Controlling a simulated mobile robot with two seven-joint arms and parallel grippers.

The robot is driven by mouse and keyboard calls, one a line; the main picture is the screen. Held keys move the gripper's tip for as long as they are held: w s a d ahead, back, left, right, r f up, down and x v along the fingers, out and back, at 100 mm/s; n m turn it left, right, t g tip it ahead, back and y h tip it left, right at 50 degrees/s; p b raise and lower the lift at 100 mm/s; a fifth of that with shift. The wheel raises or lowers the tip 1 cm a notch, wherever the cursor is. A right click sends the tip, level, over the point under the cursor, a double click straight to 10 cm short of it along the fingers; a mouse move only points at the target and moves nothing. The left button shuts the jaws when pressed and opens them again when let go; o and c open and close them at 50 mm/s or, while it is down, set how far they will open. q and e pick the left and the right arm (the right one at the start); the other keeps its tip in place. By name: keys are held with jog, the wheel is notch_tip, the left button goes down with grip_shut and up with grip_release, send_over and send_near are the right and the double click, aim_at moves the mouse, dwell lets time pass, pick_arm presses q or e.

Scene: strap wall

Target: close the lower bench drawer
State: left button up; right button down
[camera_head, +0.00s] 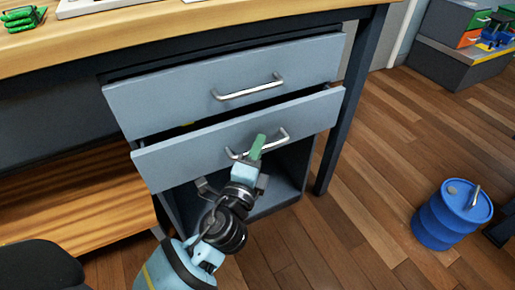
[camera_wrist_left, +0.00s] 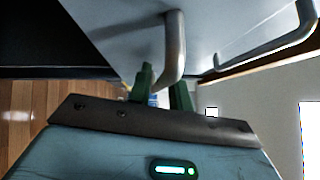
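The lower bench drawer (camera_head: 190,158) is a grey-blue front standing out from the bench cabinet, with a dark gap above it. Its metal bar handle (camera_head: 283,140) also shows in the left wrist view (camera_wrist_left: 175,45). My left gripper (camera_head: 257,147) is at this handle, with its green fingers pointing up in the head view. In the left wrist view the two fingers (camera_wrist_left: 163,90) are close together with the bar between them, so the gripper looks shut on it. Exact contact is partly hidden. My right gripper is not in view.
The upper drawer (camera_head: 180,98) with its own handle (camera_head: 250,90) is just above. A dark bench leg (camera_head: 345,115) stands to the right. A blue drum (camera_head: 440,225) is on the wooden floor at right. Green gloves (camera_head: 22,18) lie on the benchtop (camera_head: 110,35).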

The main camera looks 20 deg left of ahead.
aim_at(246, 142)
pick_arm(q)
grip_shut()
jog(key=shift+w+a, duration=0.7)
jog(key=shift+a, duration=0.2)
jog(key=shift+w+a, duration=0.65)
jog(key=shift+a, duration=0.25)
grip_release()
jog(key=shift+a, duration=0.1)
